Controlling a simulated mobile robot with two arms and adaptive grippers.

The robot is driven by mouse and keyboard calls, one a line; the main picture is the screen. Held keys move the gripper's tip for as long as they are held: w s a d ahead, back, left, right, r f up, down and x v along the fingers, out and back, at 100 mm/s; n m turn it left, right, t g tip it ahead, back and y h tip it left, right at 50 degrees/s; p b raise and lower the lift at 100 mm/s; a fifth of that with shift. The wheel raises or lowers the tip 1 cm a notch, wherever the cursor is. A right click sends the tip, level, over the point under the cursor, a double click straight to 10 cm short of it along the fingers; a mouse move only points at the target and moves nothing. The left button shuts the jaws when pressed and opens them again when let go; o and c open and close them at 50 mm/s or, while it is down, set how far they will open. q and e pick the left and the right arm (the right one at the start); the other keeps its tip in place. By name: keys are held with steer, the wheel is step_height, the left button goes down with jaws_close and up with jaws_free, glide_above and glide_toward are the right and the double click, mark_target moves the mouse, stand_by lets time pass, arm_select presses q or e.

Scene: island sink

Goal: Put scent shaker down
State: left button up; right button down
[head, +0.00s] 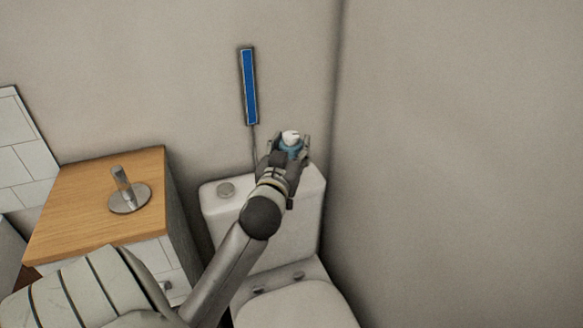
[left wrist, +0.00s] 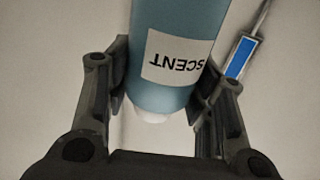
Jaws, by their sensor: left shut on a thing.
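The scent shaker is a blue bottle (left wrist: 172,88) with a white label reading SCENT, which appears upside down in the left wrist view. In the head view the shaker (head: 291,141) shows as a small blue and white shape at the end of my left arm. My left gripper (left wrist: 160,90) is shut on it, one finger on each side. In the head view the left gripper (head: 288,150) is over the back right part of the toilet cistern (head: 222,213). I cannot tell whether the shaker touches the lid. My right gripper is not in view.
A round button (head: 226,190) is on the left of the cistern lid. A blue strip in a frame (head: 249,88) is on the wall behind. A wooden-topped cabinet (head: 75,206) with a metal holder (head: 129,197) stands left. A wall closes the right side.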

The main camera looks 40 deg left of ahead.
arm_select(q)
steer(key=shift+w+a+f+b, duration=0.25)
steer(key=shift+w+a+f, duration=1.1)
steer(key=shift+f, duration=0.65)
steer(key=shift+w+a+f+b, duration=0.25)
steer(key=shift+w+a+f, duration=0.95)
steer(key=shift+w+f, duration=0.55)
steer(key=shift+w+a+f+b, duration=0.25)
steer(key=shift+w+a+f, duration=1)
steer(key=shift+f, duration=0.95)
steer(key=shift+f, duration=0.2)
steer(key=o, duration=1.1)
steer(key=shift+r, duration=0.1)
